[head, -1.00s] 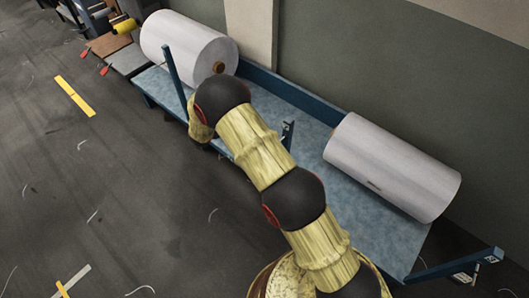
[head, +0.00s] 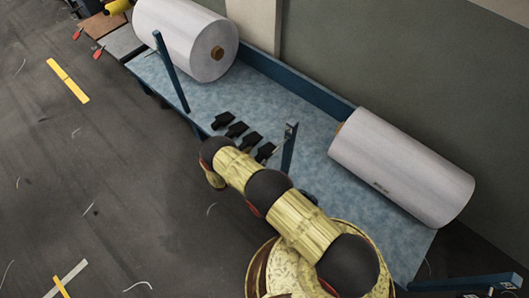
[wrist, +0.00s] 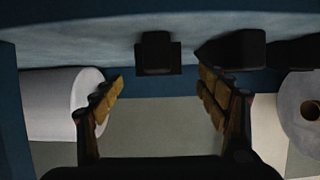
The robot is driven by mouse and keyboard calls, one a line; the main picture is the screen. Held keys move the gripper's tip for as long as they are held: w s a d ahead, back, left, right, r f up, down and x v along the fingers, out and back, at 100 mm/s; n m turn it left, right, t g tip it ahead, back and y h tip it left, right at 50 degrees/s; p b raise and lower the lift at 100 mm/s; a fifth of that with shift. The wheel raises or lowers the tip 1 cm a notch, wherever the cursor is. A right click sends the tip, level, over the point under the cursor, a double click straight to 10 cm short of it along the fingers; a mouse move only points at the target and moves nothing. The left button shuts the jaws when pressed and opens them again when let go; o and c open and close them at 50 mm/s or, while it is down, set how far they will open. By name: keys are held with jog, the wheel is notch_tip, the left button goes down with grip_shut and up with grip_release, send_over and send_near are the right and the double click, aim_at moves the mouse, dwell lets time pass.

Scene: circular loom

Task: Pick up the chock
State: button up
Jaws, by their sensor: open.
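Several black chocks (head: 237,130) sit in a row on the blue-topped bench, near its front edge, in the head view. In the wrist view, where the bench top appears at the top, one black chock (wrist: 157,52) lies near the middle, ahead of the gap between my fingers. Another black chock (wrist: 232,50) is right of it, close to the right fingertip, and a third is partly cut off at the right edge. My gripper (wrist: 161,78) is open and empty, its yellow-padded fingers wide apart. In the head view my arm hides the fingers.
The blue bench (head: 300,175) carries a large white roll (head: 185,38) at the far left and another white roll (head: 400,168) at the right. Blue upright posts (head: 171,72) stand along its front edge. A wall is behind; open floor lies left.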

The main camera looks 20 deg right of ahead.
aim_at(262, 153)
jog(key=b+x, duration=0.2)
jog(key=x, duration=0.4)
jog(key=shift+d+f+b, duration=0.1)
jog(key=shift+d+b, duration=0.2)
jog(key=shift+c, duration=0.8)
jog(key=c, duration=1.4)
